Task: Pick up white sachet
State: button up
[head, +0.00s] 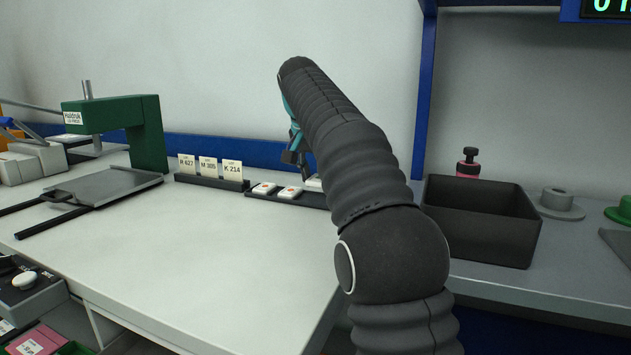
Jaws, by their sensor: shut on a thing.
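My gripper (299,163) shows only in part, beside and behind my dark arm, low over a shallow black tray (246,193). Its dark fingers point down and are shut at a white sachet (313,184) at the tray's right end. My arm hides the right part of that sachet, so its full outline and whether it is off the tray cannot be told. Two more white pieces with orange marks, a left one (264,188) and a middle one (289,193), lie in the tray to the left, clear of my fingers.
A green press (146,133) with a grey plate is further left. An open black bin (481,220) stands right of my arm, with a pink bottle (467,163) behind. The white tabletop in front is clear.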

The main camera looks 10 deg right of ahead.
jog(key=s+r, duration=0.6)
jog(key=s, duration=0.5)
jog(key=shift+r+b, duration=0.3)
jog(key=shift+a, duration=0.1)
